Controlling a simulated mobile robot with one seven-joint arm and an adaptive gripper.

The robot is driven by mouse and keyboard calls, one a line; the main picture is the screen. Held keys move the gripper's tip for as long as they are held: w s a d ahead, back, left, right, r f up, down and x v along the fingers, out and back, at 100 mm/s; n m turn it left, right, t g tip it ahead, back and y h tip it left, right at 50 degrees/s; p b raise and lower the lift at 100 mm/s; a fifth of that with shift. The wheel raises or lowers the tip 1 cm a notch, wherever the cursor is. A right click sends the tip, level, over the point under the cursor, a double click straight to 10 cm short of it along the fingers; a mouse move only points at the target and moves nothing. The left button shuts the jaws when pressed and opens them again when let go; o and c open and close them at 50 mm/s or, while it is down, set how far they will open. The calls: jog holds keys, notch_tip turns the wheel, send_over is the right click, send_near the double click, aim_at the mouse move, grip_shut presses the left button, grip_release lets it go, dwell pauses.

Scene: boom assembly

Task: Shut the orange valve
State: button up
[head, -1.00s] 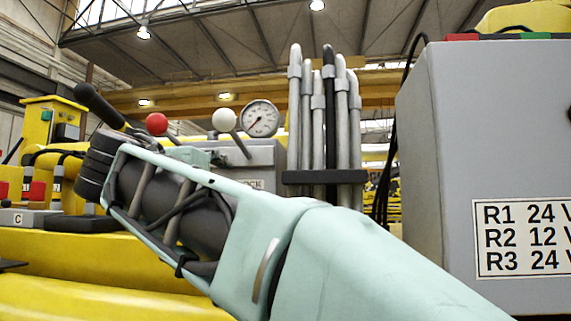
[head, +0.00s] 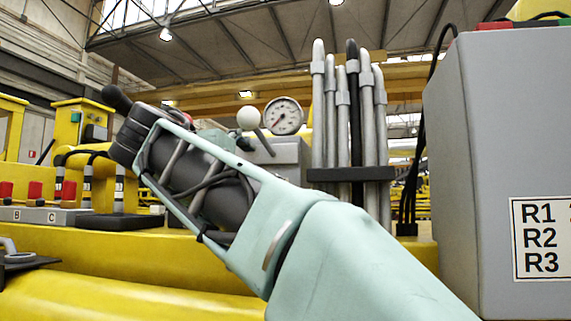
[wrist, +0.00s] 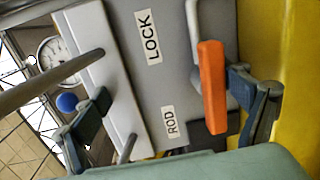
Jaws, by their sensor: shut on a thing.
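The orange valve (wrist: 212,87) shows in the wrist view as a flat orange handle beside a grey bracket, right of the LOCK and ROD labels. In the head view my arm reaches to the upper left, and the valve and fingers are hidden.
In the wrist view a grey rod (wrist: 50,80) crosses at left, near a blue knob (wrist: 67,102). Yellow bodywork (wrist: 300,80) stands close at right. In the head view grey pipes (head: 330,120) rise beside the gauge (head: 284,116), and a grey cabinet (head: 480,150) stands at right.

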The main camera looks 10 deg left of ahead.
jog(key=shift+s+a+r+y, duration=0.15)
jog(key=shift+s+r, duration=0.3)
jog(key=shift+s, duration=0.15)
jog(key=shift+s+a+r+y, duration=0.1)
jog(key=shift+s+r+y, duration=0.05)
jog(key=shift+s+r, duration=0.35)
jog(key=c, duration=0.3)
jog(key=shift+o, duration=0.2)
jog(key=shift+s+a+t, duration=0.15)
jog(key=shift+s+t, duration=0.15)
jog(key=shift+s, duration=1.3)
jog(key=shift+c, duration=0.6)
jog(key=s, duration=0.2)
jog(key=shift+s+r, duration=0.25)
jog(key=shift+s, duration=0.1)
jog(key=c, duration=0.7)
jog(key=shift+s+f, duration=0.25)
jog(key=shift+s, duration=1.05)
jog(key=shift+s+f, duration=0.25)
jog(key=shift+s, duration=1)
jog(key=shift+r, duration=0.1)
jog(key=shift+s+a, duration=0.1)
